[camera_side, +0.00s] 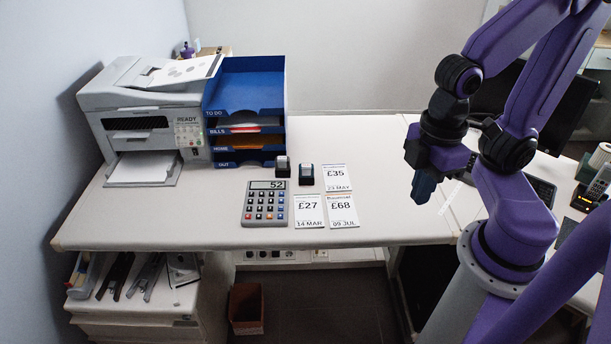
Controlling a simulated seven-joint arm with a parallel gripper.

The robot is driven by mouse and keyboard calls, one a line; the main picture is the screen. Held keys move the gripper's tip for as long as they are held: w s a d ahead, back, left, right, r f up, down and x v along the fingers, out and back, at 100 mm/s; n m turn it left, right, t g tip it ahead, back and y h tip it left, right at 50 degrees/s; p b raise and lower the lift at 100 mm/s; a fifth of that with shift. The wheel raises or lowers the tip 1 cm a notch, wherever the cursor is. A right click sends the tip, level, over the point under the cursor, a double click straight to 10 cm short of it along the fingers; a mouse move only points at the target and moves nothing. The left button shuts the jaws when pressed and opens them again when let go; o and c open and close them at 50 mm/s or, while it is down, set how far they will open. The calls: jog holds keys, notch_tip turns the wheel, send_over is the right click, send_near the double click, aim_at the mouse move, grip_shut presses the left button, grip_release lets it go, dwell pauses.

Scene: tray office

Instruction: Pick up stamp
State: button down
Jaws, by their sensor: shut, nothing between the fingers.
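Two small black stamps stand upright on the desk in front of the blue letter tray. The left stamp (282,167) is close to the tray's front corner. The right stamp (306,174) stands just beside it, near the top of the paper slips. I cannot tell which of the two the task means. My gripper (424,188) hangs above the right part of the desk, well to the right of both stamps. Its fingers point down, are shut and hold nothing.
A calculator (265,203) showing 52 and paper slips marked £27 (309,211), £68 (342,210) and £35 (336,178) lie near the stamps. A printer (145,120) and blue letter tray (245,100) stand behind on the left. The desk between slips and gripper is clear.

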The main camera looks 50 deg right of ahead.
jog(key=c, duration=0.6)
grip_release()
jog(key=shift+c, duration=0.2)
